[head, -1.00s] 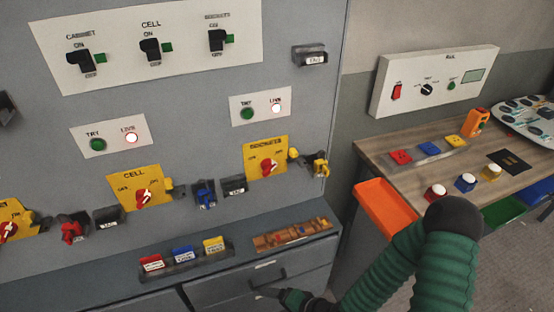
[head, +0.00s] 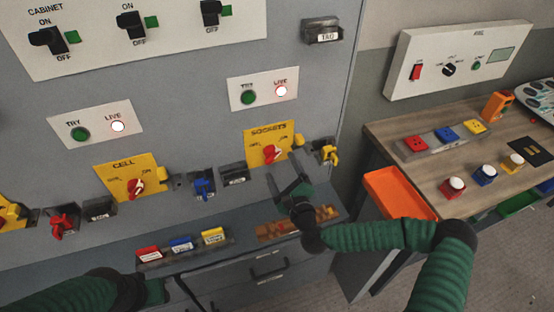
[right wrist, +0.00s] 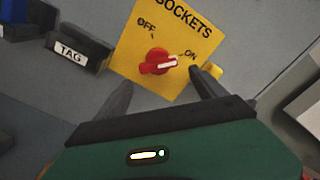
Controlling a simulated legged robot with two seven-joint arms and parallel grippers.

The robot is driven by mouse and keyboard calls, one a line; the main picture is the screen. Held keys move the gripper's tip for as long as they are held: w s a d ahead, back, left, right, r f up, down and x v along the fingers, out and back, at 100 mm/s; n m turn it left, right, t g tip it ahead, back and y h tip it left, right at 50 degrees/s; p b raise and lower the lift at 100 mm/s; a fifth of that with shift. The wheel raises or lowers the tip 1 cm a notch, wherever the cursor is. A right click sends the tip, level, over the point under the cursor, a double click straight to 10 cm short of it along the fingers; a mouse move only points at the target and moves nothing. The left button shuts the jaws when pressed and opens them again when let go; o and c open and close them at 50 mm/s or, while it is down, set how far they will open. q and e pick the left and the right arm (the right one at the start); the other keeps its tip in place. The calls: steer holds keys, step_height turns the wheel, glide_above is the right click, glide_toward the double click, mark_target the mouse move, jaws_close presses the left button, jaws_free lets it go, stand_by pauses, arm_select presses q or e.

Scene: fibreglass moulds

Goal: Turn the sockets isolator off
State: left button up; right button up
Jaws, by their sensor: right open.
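The sockets isolator is a red rotary knob (head: 271,153) on a yellow plate (head: 256,135) marked SOCKETS, on the grey cabinet front. In the right wrist view the knob (right wrist: 157,62) has its white mark towards ON, with OFF at upper left. My right gripper (head: 282,168) is open and empty, just below and in front of the plate. In the right wrist view its fingers (right wrist: 163,85) stand apart below the knob, one on each side, not visibly touching it. My left gripper (head: 172,290) is low at the bottom left, its fingers hard to make out.
A yellow padlock (head: 328,154) hangs right of the plate; a TAG holder (head: 234,174) is at its left. The LIVE lamp (head: 281,91) above is lit. A CELL isolator (head: 135,186) sits further left. A ledge below holds coloured tags (head: 181,244). The workbench (head: 400,140) is at right.

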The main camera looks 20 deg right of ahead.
mark_target(272, 154)
steer(key=shift+w+a+r, duration=0.1)
steer(key=shift+w+a, duration=0.15)
steer(key=shift+w, duration=0.75)
steer(key=shift+w+a, duration=0.2)
steer(key=shift+w, duration=0.75)
steer(key=shift+d, duration=0.25)
steer(key=c, duration=1.4)
